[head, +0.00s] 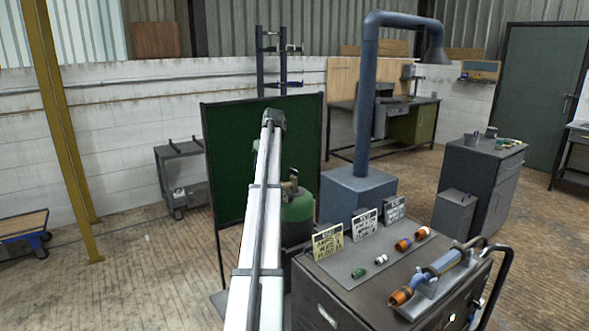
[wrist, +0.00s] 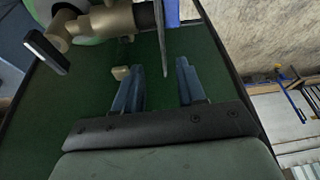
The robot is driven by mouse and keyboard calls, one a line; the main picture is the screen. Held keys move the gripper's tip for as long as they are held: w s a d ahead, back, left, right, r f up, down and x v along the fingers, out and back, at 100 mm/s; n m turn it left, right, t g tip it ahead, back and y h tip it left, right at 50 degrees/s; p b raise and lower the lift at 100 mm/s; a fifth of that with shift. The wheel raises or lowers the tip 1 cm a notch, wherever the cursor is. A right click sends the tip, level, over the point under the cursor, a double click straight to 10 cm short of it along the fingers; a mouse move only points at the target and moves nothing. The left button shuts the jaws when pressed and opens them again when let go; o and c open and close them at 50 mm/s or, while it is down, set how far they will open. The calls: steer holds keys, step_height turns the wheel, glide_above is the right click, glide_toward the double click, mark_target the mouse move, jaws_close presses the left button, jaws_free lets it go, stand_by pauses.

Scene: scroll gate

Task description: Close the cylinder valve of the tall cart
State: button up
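A green cylinder (head: 298,206) with a brass-coloured valve (head: 291,187) stands just right of my arm in the head view, in front of a dark green screen (head: 226,160). A tall dark frame (head: 260,62) rises behind the screen; I cannot tell whether it is the tall cart. In the wrist view, brass valve fittings (wrist: 105,21) sit at the upper left, with a small tan knob (wrist: 121,73) beside my left fingertip. My gripper (wrist: 158,80) is open, with nothing clearly between its blue fingers. Its fingertips are hidden in the head view.
A dark cabinet (head: 345,300) with labels and coloured fittings stands at front right. A blue-grey extraction pipe (head: 366,100) rises from its box behind it. A low grey cart (head: 180,178) stands by the left wall. Floor (head: 130,270) at left is free.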

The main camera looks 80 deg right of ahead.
glide_toward(294, 170)
steer(key=shift+m+h, duration=0.4)
steer(key=x, duration=0.9)
steer(key=shift+a, duration=0.1)
steer(key=shift+c, duration=0.3)
jaws_close()
